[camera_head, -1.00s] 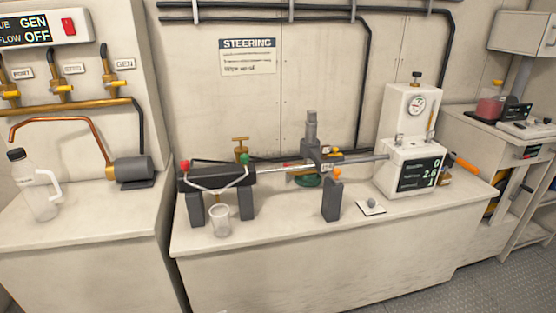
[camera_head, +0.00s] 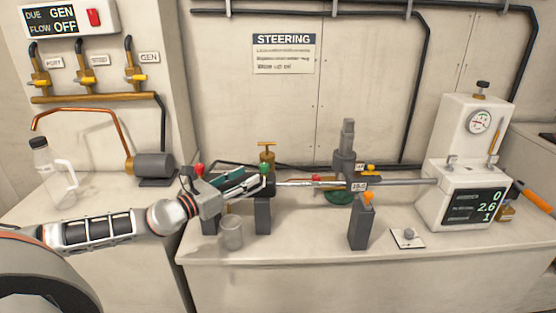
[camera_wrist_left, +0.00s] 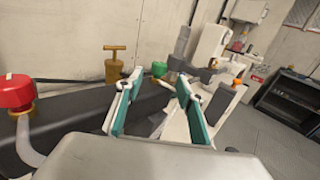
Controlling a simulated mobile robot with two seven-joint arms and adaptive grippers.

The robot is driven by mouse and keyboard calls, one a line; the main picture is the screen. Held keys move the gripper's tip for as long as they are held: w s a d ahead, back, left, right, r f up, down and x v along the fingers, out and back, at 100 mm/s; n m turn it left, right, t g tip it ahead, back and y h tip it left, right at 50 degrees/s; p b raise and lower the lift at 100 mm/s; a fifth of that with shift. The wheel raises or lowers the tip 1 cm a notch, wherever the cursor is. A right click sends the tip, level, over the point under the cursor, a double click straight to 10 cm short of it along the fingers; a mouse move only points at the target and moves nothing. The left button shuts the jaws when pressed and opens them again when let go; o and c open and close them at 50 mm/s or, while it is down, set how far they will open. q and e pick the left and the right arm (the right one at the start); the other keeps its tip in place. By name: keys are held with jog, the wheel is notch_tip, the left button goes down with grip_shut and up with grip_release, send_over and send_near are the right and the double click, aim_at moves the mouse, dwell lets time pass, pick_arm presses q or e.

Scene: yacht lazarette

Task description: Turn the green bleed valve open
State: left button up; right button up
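The green bleed valve (camera_head: 264,168) is a small green knob at the right end of the dark steering cylinder (camera_wrist_left: 75,115). It also shows in the left wrist view (camera_wrist_left: 159,69), beyond and between my fingertips. My left gripper (camera_head: 246,182) reaches in from the left over the cylinder, just left of the green valve. Its teal-padded fingers are spread apart and empty in the left wrist view (camera_wrist_left: 157,88). I cannot tell whether a fingertip touches the valve. A red valve (camera_wrist_left: 15,92) sits at the cylinder's left end. My right gripper is out of view.
A clear cup (camera_head: 231,232) stands in front of the cylinder. A brass T-handled fitting (camera_head: 266,155) rises behind it.

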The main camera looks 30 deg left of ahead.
aim_at(261, 167)
pick_arm(q)
jog(key=shift+w+r, duration=0.1)
jog(key=shift+w, duration=0.4)
jog(key=shift+p+x, duration=0.9)
jog(key=shift+x, duration=2.85)
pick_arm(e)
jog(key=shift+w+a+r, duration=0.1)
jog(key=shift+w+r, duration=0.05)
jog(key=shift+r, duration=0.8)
pick_arm(q)
jog(key=shift+d, duration=0.1)
grip_shut()
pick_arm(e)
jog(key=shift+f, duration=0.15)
